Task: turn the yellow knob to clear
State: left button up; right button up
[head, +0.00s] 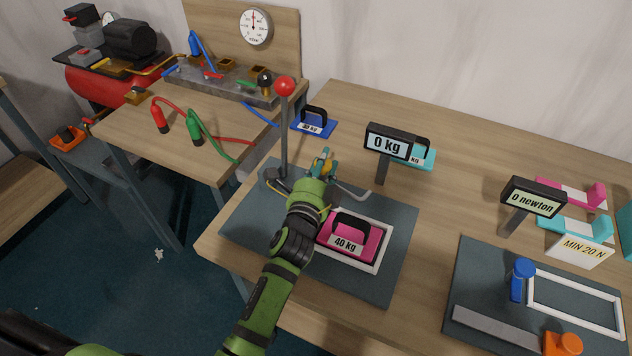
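My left arm reaches up from the bottom over a dark grey mat (392,262) on the right-hand table. My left gripper (322,164) is at the back of the mat, beside a grey post with a red ball (285,87). Small yellow and teal parts show at the fingertips. The yellow knob cannot be clearly told apart there, and the wrist and fingers hide much of that spot. Whether the fingers are open or shut on it is not clear. A display (387,145) just behind reads "0 kg". My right gripper is not in view.
A pink 40 kg weight (346,240) sits inside a white frame on the mat, close to my forearm. Blue (314,122) and cyan (421,156) weights stand behind. A "0 newton" display (531,196) and second mat (482,268) are at right. Hoses and cylinders lie on the left table.

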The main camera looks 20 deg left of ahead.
pick_arm(q)
jog(key=s, duration=1)
jog(key=shift+r, duration=0.1)
